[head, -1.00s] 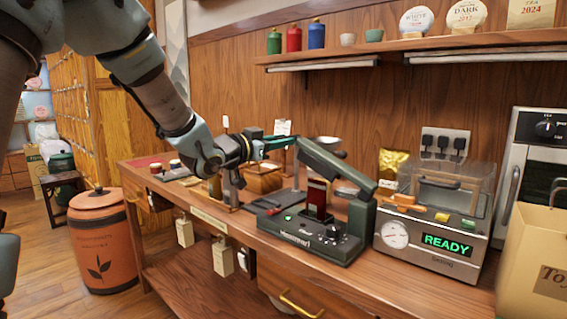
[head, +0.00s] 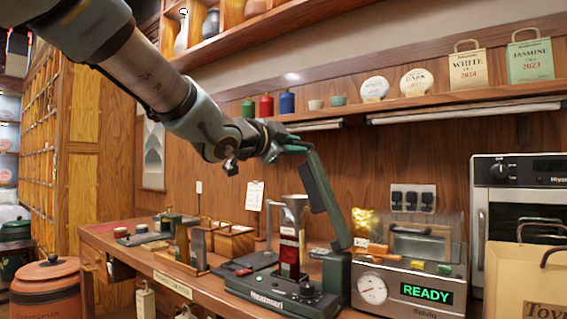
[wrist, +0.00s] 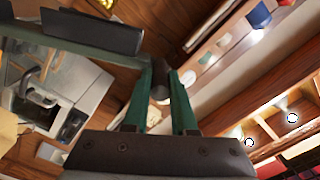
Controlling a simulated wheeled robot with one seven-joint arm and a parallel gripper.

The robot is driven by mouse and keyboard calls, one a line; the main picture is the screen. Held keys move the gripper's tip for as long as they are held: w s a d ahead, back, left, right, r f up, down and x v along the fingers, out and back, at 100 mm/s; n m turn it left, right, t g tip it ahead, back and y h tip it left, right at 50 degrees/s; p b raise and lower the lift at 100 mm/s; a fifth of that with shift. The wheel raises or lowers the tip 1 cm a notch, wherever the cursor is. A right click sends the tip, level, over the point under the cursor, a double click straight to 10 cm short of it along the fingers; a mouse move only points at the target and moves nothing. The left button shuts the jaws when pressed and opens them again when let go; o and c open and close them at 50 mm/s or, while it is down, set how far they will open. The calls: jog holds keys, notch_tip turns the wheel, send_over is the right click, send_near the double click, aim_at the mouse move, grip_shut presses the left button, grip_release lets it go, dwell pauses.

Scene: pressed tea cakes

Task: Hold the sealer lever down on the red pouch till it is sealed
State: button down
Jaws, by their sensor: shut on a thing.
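The sealer (head: 283,297), a dark green machine, stands on the wooden counter. Its lever (head: 324,195) is raised steeply, hinged at the machine's right rear. The red pouch (head: 289,252), with a pale silvery upper part, stands upright at the sealer, left of the lever and apart from it. My gripper (head: 291,148) is shut on the lever's upper end, well above the pouch. In the wrist view, the green fingers of my gripper (wrist: 163,78) close around a dark grip on the lever (wrist: 95,50). The pouch is not clear in the wrist view.
A chamber machine (head: 408,285) reading READY stands close to the right of the sealer. A wooden box (head: 232,240) and a small dark stand lie left. A shelf (head: 420,103) with canisters and tea cakes runs above. A paper bag (head: 525,285) fills the right front.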

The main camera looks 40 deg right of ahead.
jog(key=shift+s+d+r, duration=0.15)
jog(key=shift+s+r, duration=0.05)
jog(key=shift+s, duration=0.35)
jog(key=c, duration=0.7)
grip_release()
jog(key=v, duration=1)
jog(key=shift+a, duration=0.4)
